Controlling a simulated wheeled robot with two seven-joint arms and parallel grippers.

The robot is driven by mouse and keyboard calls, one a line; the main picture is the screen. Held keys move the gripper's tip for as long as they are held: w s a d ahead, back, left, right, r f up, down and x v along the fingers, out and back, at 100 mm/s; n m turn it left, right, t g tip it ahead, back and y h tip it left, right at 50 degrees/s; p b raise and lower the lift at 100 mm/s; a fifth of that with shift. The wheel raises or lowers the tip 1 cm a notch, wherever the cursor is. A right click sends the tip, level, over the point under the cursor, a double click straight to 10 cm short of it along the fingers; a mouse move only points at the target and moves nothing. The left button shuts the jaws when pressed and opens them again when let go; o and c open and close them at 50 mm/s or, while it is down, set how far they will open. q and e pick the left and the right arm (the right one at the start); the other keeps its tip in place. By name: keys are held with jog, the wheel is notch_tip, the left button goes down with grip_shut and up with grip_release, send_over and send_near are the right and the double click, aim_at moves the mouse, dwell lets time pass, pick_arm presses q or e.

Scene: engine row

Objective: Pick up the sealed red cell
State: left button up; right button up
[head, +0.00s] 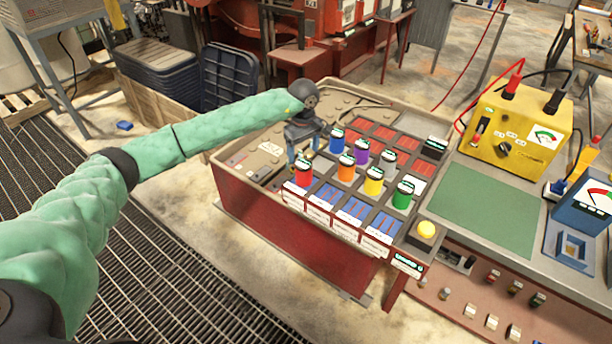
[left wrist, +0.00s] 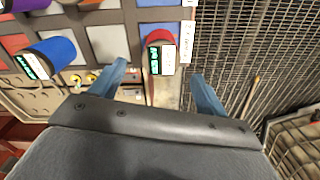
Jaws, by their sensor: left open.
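My left gripper (head: 303,153) is open and empty, above and just behind the red cell. In the left wrist view the red cell (left wrist: 160,40) lies ahead between the two blue fingers (left wrist: 158,72), apart from both, with a dark and white label facing the camera. A blue cell (left wrist: 50,58) lies outside the fingers to the left. My right gripper is not in view.
Orange (head: 346,168), yellow (head: 373,182), green (head: 402,196), purple (head: 361,152) and blue (head: 336,142) cells stand close by in the rack. A yellow meter box (head: 519,125) and a green mat (head: 485,210) are to the right. A yellow button (head: 426,229) sits at the rack's front right.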

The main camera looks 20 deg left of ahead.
aim_at(304, 163)
pick_arm(q)
jog(key=shift+f+b, duration=0.6)
jog(key=shift+f, duration=0.35)
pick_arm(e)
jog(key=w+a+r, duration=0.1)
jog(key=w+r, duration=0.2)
pick_arm(q)
jog(key=shift+f, duration=0.15)
notch_tip(304, 163, down, 2)
jog(key=shift+p, duration=0.6)
jog(key=shift+f+p, duration=0.3)
jog(key=shift+p, duration=0.05)
notch_tip(304, 163, down, 4)
jog(key=p, duration=0.3)
jog(key=shift+s+r, duration=0.15)
jog(key=shift+f, duration=0.6)
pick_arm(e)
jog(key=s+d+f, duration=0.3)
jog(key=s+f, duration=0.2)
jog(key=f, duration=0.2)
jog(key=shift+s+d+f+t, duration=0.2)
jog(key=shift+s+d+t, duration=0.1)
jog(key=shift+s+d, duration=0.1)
pick_arm(q)
jog(key=c, duration=1.4)
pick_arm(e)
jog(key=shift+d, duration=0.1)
